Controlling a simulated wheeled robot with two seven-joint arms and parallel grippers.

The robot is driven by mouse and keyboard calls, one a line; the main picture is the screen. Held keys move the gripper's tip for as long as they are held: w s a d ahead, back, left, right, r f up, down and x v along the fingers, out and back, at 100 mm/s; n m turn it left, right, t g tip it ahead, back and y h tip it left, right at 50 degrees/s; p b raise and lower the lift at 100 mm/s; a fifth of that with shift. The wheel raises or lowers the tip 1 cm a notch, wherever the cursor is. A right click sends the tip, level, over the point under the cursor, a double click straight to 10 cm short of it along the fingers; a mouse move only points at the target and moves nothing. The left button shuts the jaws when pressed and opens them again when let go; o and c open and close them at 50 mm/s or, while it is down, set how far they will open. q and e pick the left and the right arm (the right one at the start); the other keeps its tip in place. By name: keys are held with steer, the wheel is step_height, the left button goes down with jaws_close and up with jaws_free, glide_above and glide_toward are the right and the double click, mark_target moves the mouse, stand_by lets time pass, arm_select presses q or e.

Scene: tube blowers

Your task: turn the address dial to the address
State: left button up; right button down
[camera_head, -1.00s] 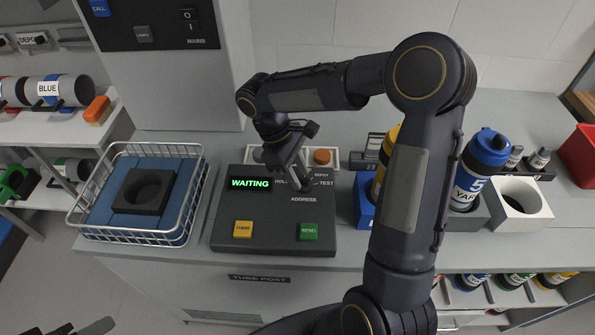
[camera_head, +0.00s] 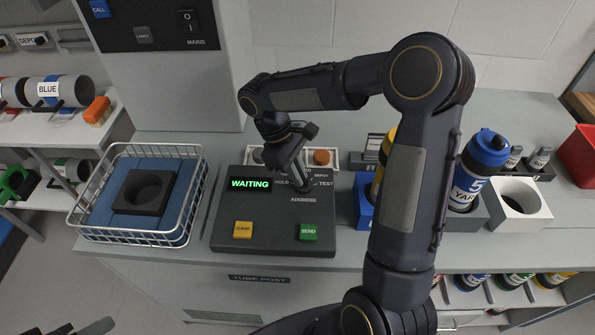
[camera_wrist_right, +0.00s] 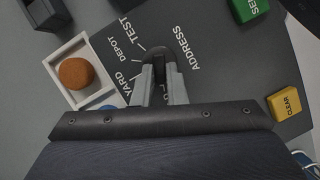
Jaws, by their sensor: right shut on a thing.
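The tube post panel (camera_head: 270,238) is a dark sloped console with a lit green "WAITING" display (camera_head: 250,184), a yellow button (camera_head: 243,230) and a green SEND button (camera_head: 308,232). My right gripper (camera_head: 304,187) reaches down onto the address dial, which it mostly hides in the head view. In the right wrist view the gripper's fingers (camera_wrist_right: 160,84) are shut on the dark address dial (camera_wrist_right: 155,53). The words TEST, DEPOT and YARD ring the dial, with ADDRESS beside it. Which word the dial points at cannot be told. My left gripper is not in view.
A wire basket (camera_head: 190,205) with a dark ring holder stands left of the panel. An orange round knob (camera_head: 321,157) sits in a white tray behind it. A blue-capped YARD carrier (camera_head: 470,180) and a white holder (camera_head: 541,212) stand to the right.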

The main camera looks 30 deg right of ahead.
steer(key=m, duration=0.1)
steer(key=m+y+p, duration=0.1)
steer(key=m, duration=0.1)
steer(key=shift+w+d+r, duration=0.1)
steer(key=shift+d, duration=0.1)
steer(key=m, duration=0.2)
steer(key=m+y, duration=0.1)
steer(key=shift+d+m+g+y+p, duration=0.3)
steer(key=shift+m+p, duration=0.1)
steer(key=m, duration=0.2)
steer(key=m+y, duration=0.1)
steer(key=m, duration=0.1)
steer(key=m+y+p, duration=0.1)
steer(key=shift+d+m, duration=0.4)
steer(key=shift+m, duration=0.3)
steer(key=c, duration=1.5)
jaws_free()
steer(key=shift+o, duration=0.2)
steer(key=v, duration=0.7)
steer(key=shift+d+r, duration=0.2)
steer(key=shift+r, duration=0.1)
